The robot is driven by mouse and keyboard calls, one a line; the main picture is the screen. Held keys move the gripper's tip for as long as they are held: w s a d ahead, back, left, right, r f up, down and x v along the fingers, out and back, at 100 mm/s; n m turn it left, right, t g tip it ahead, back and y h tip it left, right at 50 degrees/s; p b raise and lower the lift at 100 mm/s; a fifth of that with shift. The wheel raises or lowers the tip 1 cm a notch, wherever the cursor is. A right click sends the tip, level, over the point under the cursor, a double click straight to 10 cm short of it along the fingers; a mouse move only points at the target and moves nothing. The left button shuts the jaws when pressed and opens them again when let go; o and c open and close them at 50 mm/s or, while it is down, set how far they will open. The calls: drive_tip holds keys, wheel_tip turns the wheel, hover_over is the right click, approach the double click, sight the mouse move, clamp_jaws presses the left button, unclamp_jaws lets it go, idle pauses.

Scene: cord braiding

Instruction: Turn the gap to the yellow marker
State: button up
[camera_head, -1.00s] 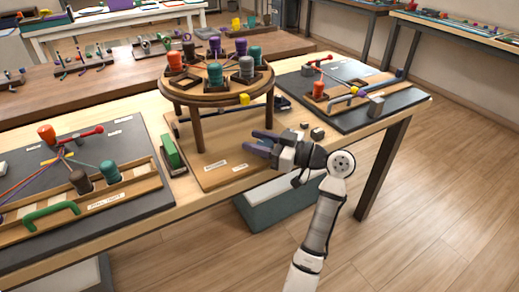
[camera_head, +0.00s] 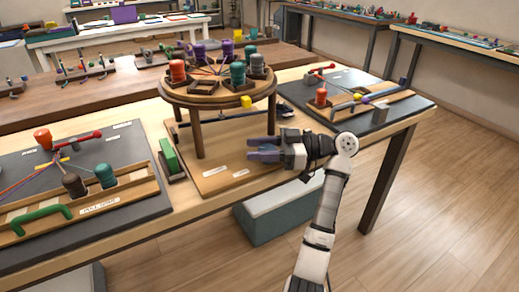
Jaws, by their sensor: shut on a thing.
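The round wooden braiding stand (camera_head: 216,101) stands on legs on the table, with bobbins in dark square holders around its top. An empty holder, the gap (camera_head: 202,87), is at the front left, between the orange bobbin (camera_head: 178,71) and the front teal bobbin (camera_head: 237,73). The yellow marker (camera_head: 246,101) is a small block on the front right rim, to the right of the gap. Cords run to the middle. My gripper (camera_head: 256,149) is below the disc, at its front right, pointing left. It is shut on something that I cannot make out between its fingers.
A green block (camera_head: 168,155) stands left of the stand. Boards with bobbins and wooden rails lie on the left (camera_head: 60,180) and right (camera_head: 352,98) of the table. Floor at the right is clear.

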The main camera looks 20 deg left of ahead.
drive_tip(key=shift+a, duration=0.1)
drive_tip(key=o, duration=1)
drive_tip(key=b+v, duration=0.2)
drive_tip(key=v, duration=1.1)
drive_tip(key=shift+w+d, duration=0.15)
drive_tip(key=shift+d, duration=0.2)
